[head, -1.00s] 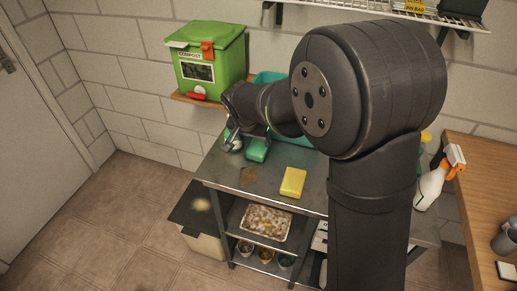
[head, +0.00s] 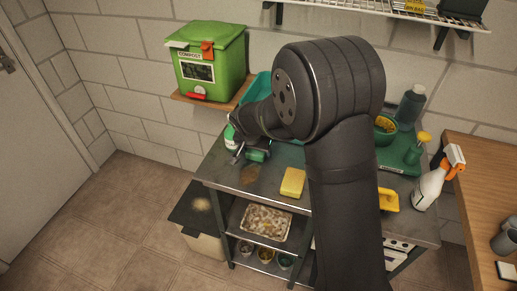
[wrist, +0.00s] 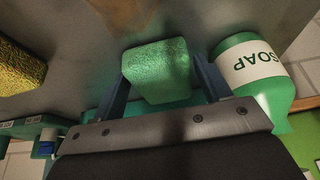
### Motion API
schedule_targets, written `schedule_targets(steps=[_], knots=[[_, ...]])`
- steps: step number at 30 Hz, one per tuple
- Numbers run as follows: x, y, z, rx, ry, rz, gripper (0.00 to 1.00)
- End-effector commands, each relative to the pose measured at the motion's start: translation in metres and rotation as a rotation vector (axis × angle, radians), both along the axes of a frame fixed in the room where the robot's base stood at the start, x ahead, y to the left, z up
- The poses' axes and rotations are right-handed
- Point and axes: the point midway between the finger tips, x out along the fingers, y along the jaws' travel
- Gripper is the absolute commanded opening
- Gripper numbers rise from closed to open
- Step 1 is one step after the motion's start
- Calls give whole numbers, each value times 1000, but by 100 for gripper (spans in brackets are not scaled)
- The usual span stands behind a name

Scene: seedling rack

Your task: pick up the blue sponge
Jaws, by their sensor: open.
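I see no clearly blue sponge; the sponge at my gripper looks green to teal. This green sponge (wrist: 160,72) lies on the grey metal bench top (wrist: 95,22), and its near part shows in the head view (head: 256,156). My gripper (wrist: 158,78) is open, with one finger on each side of the sponge. Whether the fingers touch it cannot be told. In the head view my gripper (head: 252,153) is at the bench's left back, partly hidden by my wrist. A yellow sponge (head: 293,182) lies on the bench to the right, also in the wrist view (wrist: 18,70).
A soap bottle (wrist: 252,72) stands close beside the right finger. A green compost bin (head: 210,62) is on a shelf behind.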

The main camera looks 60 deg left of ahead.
Motion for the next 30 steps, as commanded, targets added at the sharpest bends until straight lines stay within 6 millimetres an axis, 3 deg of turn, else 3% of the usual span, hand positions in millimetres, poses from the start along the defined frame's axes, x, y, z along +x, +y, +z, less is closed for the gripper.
schedule_targets(steps=[1, 6, 20, 30], knots=[[0, 0, 0, 0, 0, 0, 66], [0, 0, 0, 0, 0, 0, 37], [-2, -1, 4, 1, 0, 0, 34], [-3, -2, 48, 4, -1, 0, 34]])
